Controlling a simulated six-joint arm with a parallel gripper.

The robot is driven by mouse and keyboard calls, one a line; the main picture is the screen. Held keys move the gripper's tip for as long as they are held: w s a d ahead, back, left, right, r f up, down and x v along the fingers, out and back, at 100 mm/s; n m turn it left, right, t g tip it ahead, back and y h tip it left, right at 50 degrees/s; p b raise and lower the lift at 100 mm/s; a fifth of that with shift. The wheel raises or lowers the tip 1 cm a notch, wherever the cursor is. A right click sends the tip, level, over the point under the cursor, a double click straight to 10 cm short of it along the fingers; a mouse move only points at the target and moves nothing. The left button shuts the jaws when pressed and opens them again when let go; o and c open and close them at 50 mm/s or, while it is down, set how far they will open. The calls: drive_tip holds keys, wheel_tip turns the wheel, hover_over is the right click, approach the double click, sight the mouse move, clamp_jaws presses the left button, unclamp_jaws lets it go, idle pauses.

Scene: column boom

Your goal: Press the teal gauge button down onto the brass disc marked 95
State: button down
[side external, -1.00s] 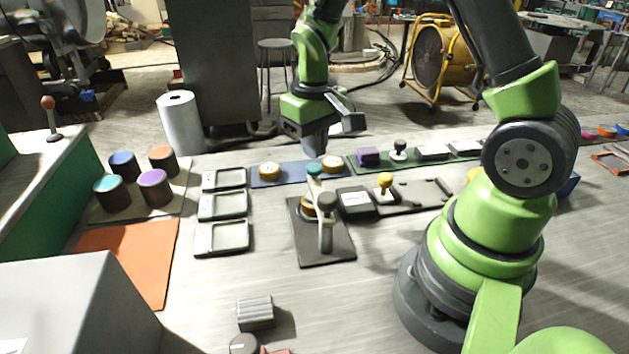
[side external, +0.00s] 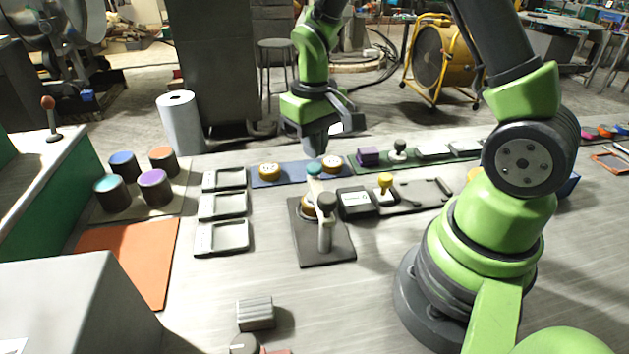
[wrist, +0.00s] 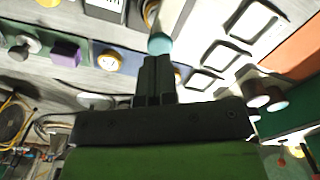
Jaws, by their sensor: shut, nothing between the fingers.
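The teal gauge button (side external: 314,170) sits at the end of a pale lever arm on a small black stand (side external: 327,250). A brass disc (side external: 307,208) lies below this arm, partly hidden by it. My gripper (side external: 315,151) is shut and empty, its tips just above and behind the teal button. In the wrist view the shut fingers (wrist: 157,60) point at the teal button (wrist: 160,43); I cannot tell whether they touch it. The brass disc also shows at the top of the wrist view (wrist: 150,12). Its marking cannot be read.
A blue mat (side external: 297,174) behind the stand holds two more brass discs, left (side external: 269,171) and right (side external: 332,163). A black box (side external: 355,203) stands close right of the stand. Grey trays (side external: 222,205) lie to the left. The table in front is mostly clear.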

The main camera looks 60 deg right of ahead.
sight(314, 166)
drive_tip(key=shift+f, duration=1.5)
idle(0.7)
drive_tip(key=shift+r, duration=3.55)
drive_tip(key=s+a+r+t+y, duration=0.1)
drive_tip(key=s+a+r+t, duration=0.2)
drive_tip(key=s+r, duration=0.4)
drive_tip(key=s+a+r+m+t+y, duration=0.1)
drive_tip(key=s+a+r+t, duration=0.3)
drive_tip(key=s+r, duration=0.2)
drive_tip(key=shift+s+a+r, duration=0.35)
drive_tip(key=shift+s+r, duration=0.05)
drive_tip(key=shift+s, duration=0.1)
